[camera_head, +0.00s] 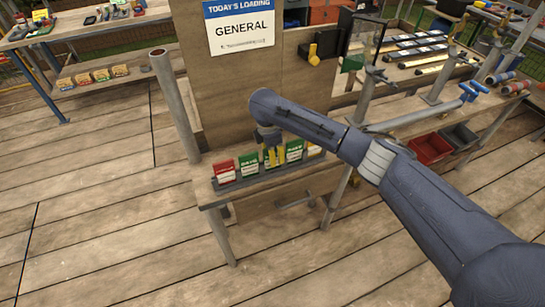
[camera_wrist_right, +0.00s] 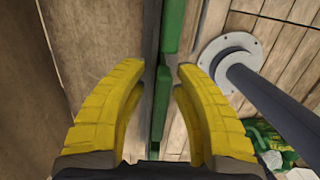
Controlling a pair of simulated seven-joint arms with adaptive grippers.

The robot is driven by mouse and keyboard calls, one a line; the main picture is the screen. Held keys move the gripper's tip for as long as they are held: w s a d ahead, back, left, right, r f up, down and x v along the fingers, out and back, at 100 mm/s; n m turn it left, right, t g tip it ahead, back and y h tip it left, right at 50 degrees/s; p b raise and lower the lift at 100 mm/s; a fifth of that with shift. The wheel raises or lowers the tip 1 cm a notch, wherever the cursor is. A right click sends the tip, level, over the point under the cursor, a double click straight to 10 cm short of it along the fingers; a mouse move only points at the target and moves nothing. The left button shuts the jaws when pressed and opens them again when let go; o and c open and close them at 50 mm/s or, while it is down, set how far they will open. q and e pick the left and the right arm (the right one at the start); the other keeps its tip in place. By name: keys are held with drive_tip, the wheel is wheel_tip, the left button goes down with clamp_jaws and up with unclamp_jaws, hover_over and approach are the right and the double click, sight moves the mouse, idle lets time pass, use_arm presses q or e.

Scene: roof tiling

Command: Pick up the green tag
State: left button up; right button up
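A low dark rack (camera_head: 262,177) on the small wooden shelf holds several upright tags: a red one (camera_head: 224,171), a green one (camera_head: 249,164) and another green one (camera_head: 294,151). My right gripper (camera_head: 275,159) has yellow fingers and points down at the rack between the two green tags, hiding part of the row. In the right wrist view its fingers (camera_wrist_right: 158,75) are spread apart. Green tag edges (camera_wrist_right: 159,100) run between them, seen edge-on, with a gap on both sides. I cannot tell which tag lies between the fingers. My left gripper is not in view.
A wooden board with a sign reading "TODAY'S LOADING GENERAL" (camera_head: 240,27) stands behind the rack. A grey post (camera_head: 175,105) rises at the shelf's left. A red bin (camera_head: 430,149) and a grey bin (camera_head: 459,136) sit at right. The plank floor at left is clear.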

drive_tip(key=shift+o, duration=0.3)
drive_tip(key=shift+f, duration=0.2)
clamp_jaws()
